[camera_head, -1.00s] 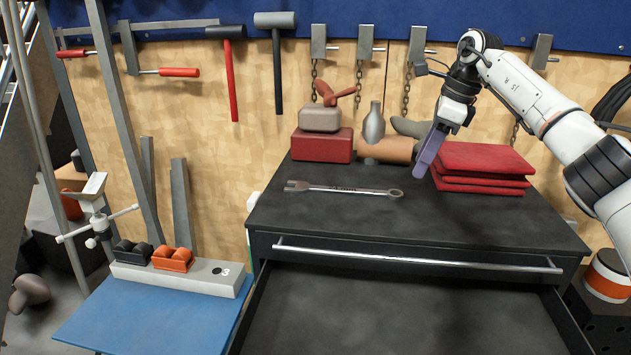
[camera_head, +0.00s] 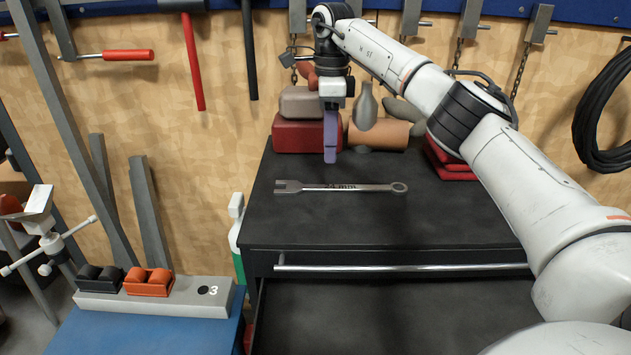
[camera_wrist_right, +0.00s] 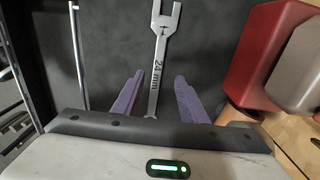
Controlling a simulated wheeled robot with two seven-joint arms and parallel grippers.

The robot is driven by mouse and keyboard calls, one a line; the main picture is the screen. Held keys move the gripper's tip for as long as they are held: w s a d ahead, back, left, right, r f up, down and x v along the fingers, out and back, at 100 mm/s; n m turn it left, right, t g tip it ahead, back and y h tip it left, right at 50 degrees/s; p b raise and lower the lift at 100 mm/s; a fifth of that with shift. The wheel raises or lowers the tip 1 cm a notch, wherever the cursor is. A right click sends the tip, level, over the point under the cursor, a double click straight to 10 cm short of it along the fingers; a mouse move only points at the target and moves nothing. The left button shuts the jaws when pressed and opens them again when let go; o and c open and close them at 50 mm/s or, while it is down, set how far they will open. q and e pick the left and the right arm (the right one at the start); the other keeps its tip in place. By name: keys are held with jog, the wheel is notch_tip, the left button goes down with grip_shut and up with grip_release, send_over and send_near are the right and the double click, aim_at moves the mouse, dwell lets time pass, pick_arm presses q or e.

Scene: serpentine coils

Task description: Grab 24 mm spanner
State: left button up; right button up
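The 24 mm spanner (camera_head: 345,188) is a grey metal spanner lying flat on the dark cabinet top (camera_head: 450,220). Its open jaw points left and its ring end points right in the head view. In the right wrist view the spanner (camera_wrist_right: 159,65) shows its "24 mm" marking, with its lower end partly hidden by my wrist. My right gripper (camera_head: 330,160) points down above the spanner, slightly behind it in the head view. In the right wrist view its purple fingers (camera_wrist_right: 155,95) are apart, with the spanner's shaft seen between them and nothing gripped. My left gripper is not in view.
Behind the spanner stand a red box (camera_head: 295,133), a grey bottle (camera_head: 365,107) and a brown cylinder (camera_head: 380,135). An open drawer (camera_head: 400,315) is below the cabinet top, whose front area is clear.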

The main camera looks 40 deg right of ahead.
aim_at(329, 186)
jog(key=f, duration=0.1)
jog(key=s+f, duration=0.1)
jog(key=f, duration=0.1)
jog(key=shift+s, duration=0.1)
jog(key=f, duration=0.3)
jog(key=f+p, duration=0.1)
jog(key=f, duration=0.1)
jog(key=shift+w+f, duration=0.3)
jog(key=shift+w, duration=0.1)
grip_shut()
